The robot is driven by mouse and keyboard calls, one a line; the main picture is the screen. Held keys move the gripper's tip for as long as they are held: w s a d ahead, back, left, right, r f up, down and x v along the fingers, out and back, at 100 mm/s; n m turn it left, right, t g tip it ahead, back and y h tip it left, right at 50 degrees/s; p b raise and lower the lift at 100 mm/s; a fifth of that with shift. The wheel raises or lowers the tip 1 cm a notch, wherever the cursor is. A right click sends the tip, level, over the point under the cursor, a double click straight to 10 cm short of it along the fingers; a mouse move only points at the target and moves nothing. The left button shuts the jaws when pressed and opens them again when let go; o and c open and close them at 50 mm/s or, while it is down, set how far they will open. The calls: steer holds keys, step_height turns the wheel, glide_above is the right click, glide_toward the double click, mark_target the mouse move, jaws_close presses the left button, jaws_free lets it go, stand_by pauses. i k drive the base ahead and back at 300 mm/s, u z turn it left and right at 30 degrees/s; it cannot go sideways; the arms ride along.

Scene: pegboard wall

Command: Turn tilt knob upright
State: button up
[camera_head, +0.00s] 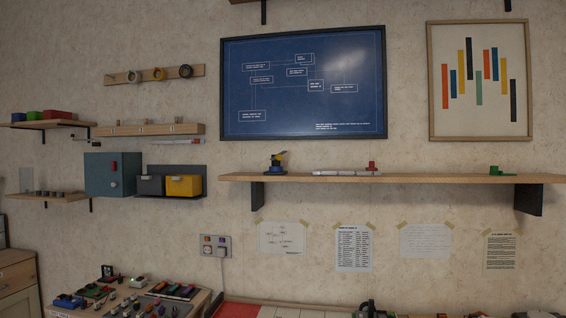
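I cannot tell for certain which thing is the tilt knob. A small device (277,162) with a blue base, dark and yellow parts and a tilted top stands on the long wooden shelf (400,178). A blue-grey wall cabinet (104,172) at the left has a small knob on its front; its angle is too small to read. A grey wall panel (215,246) with round dials or sockets is mounted below. My gripper is not in view, so its state is hidden.
A table (196,304) with many small parts stands at the lower left. Grey and yellow bins (184,186) sit beside the cabinet. Small shelves (50,124) and a peg rail (155,75) jut from the left wall.

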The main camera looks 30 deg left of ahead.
mark_target(278, 157)
steer(key=z, duration=2.35)
steer(key=k, duration=1.55)
steer(key=u, duration=2.35)
